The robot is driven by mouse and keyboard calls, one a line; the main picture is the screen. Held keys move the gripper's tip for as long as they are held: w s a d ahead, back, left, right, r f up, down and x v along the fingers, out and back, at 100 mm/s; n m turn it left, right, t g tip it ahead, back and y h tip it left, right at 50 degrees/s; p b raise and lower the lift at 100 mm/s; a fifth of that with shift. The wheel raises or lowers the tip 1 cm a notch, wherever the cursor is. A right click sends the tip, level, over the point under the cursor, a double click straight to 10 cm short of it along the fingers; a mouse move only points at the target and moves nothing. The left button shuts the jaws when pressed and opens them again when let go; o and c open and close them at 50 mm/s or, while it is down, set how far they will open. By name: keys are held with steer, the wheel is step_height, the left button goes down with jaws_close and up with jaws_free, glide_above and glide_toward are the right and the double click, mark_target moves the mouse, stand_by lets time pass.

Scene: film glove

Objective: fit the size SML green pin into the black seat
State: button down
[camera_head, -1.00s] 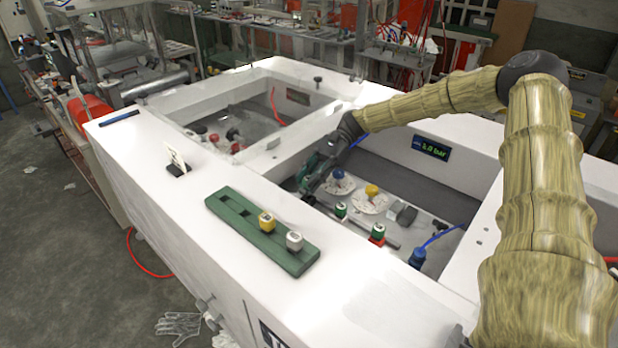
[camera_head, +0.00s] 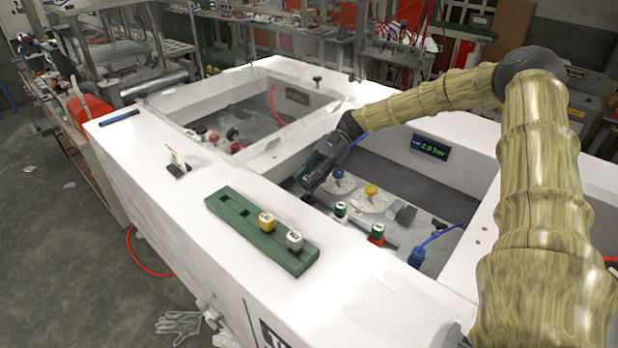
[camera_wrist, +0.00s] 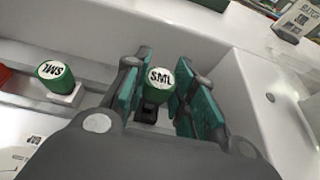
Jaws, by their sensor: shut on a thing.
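My gripper (camera_wrist: 158,95) is shut on a green pin (camera_wrist: 160,84) with a white top marked SML, its teal-padded fingers on either side of it. A small black seat (camera_wrist: 150,113) shows directly below the pin. The pin's lower end meets the seat in the picture; I cannot tell whether it is in the seat or just above it. In the head view my gripper (camera_head: 306,184) reaches down into the near-right bay, by its left wall; the held pin and black seat are hidden there.
Another green pin (camera_wrist: 55,74), its lettering upside down, stands in a white seat (camera_wrist: 66,97) to the left. The head view shows a green pin over a red seat (camera_head: 376,239), a blue fitting (camera_head: 417,258), blue and yellow knobs (camera_head: 371,190), and a green rack (camera_head: 232,212) on the ledge.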

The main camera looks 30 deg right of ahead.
steer(key=shift+f+b, duration=0.5)
steer(key=shift+f, duration=1.05)
steer(key=c, duration=1.1)
jaws_free()
steer(key=shift+d+r, duration=0.1)
steer(key=v, duration=1.2)
steer(key=x, duration=1.2)
steer(key=shift+r, duration=0.2)
steer(key=shift+f, duration=0.1)
